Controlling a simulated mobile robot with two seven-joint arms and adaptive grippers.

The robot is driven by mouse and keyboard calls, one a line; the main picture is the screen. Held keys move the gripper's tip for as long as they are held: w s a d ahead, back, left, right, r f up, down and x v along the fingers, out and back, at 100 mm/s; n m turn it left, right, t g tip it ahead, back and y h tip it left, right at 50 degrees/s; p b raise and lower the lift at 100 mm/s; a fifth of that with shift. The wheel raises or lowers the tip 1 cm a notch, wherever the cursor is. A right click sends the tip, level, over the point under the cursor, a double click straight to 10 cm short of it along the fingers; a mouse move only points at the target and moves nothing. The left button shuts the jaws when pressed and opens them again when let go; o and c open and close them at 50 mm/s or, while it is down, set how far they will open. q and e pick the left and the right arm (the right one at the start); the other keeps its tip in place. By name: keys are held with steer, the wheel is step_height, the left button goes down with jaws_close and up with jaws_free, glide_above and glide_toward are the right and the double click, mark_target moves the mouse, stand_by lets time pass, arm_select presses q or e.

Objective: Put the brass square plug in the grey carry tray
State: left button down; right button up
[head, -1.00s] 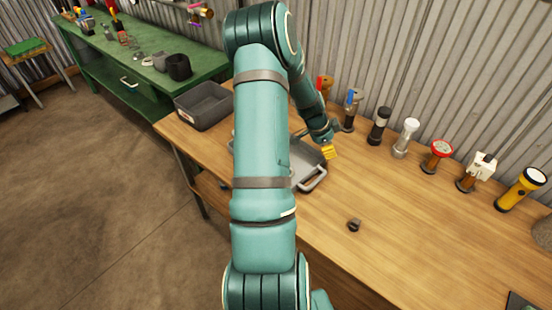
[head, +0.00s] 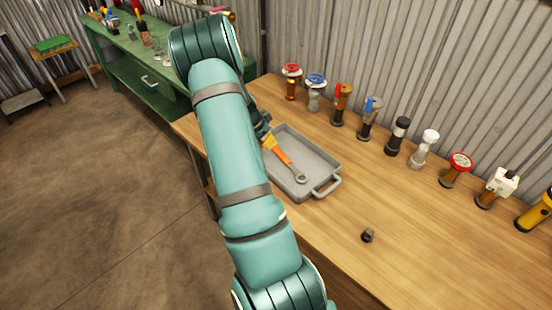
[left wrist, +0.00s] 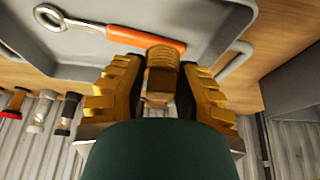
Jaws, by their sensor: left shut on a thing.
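The grey carry tray (head: 325,160) lies on the wooden bench, partly hidden by my arm. A wrench with an orange handle (head: 281,153) lies in it. My left gripper (head: 268,141) is over the tray's left part, near the orange handle. In the left wrist view, the gripper (left wrist: 160,85) is shut on the brass square plug (left wrist: 162,72), which sits between the yellow ridged fingers. The tray floor (left wrist: 215,25) and the orange handle (left wrist: 150,38) show beyond the plug. I cannot tell whether the plug touches the tray. My right gripper is not in view.
A row of valves and torches, including a black one (head: 398,135) and a red-topped one (head: 457,168), stands along the back. A small dark fitting (head: 367,236) lies on the front bench. Bench between is clear. A green workbench (head: 125,65) stands far left.

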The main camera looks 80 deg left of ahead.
arm_select(q)
step_height(320, 180, down, 7)
steer(key=shift+f+b, duration=0.15)
steer(key=shift+b, duration=0.35)
steer(key=c, duration=1.1)
jaws_free()
steer(key=shift+f, duration=0.15)
steer(key=o, duration=0.3)
